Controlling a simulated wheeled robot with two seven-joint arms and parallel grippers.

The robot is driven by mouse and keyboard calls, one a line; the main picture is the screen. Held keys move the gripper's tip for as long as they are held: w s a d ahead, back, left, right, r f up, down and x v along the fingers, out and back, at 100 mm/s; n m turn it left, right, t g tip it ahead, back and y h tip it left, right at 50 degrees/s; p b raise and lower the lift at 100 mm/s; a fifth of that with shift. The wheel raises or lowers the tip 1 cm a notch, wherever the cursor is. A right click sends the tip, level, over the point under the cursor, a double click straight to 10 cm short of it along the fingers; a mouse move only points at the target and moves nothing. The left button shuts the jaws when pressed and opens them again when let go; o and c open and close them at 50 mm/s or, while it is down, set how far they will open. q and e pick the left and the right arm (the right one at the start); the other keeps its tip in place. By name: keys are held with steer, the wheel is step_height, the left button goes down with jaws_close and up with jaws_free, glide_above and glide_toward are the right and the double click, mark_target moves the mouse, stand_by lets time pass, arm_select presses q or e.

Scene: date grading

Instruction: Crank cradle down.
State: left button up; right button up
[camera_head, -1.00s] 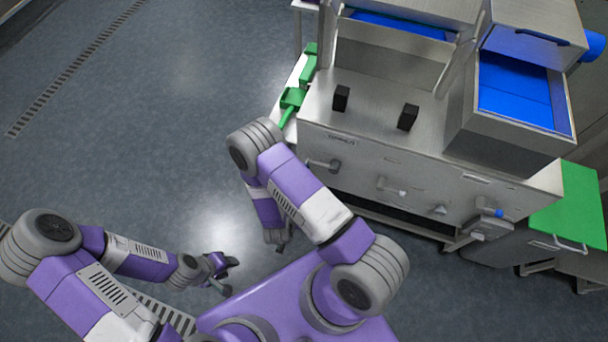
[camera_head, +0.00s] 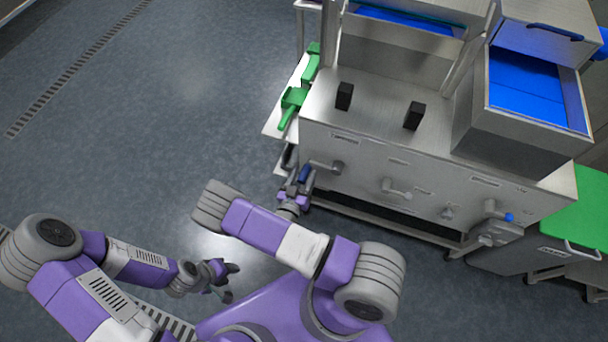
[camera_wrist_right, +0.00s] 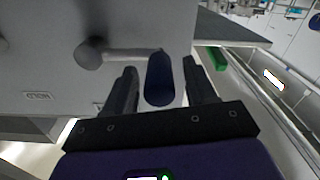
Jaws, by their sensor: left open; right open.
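The grey machine (camera_head: 365,150) has several cranks on its front panel. The leftmost crank (camera_head: 337,167) has an arm pointing left to a dark blue grip (camera_head: 304,174). My right gripper (camera_head: 300,186) is open at this grip. In the right wrist view, the dark blue grip (camera_wrist_right: 160,80) stands between the two open fingers of my right gripper (camera_wrist_right: 158,85), with visible gaps on both sides. My left gripper (camera_head: 228,281) is open and empty, low over the floor and away from the machine. I cannot tell which part is the cradle.
Two black blocks stand on the machine's top. A green scoop (camera_head: 291,100) lies on a white shelf at left. The floor (camera_head: 150,130) at left is clear.

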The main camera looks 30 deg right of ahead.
steer(key=shift+w+d, duration=0.35)
steer(key=shift+d, duration=0.05)
steer(key=shift+c, duration=0.5)
jaws_close()
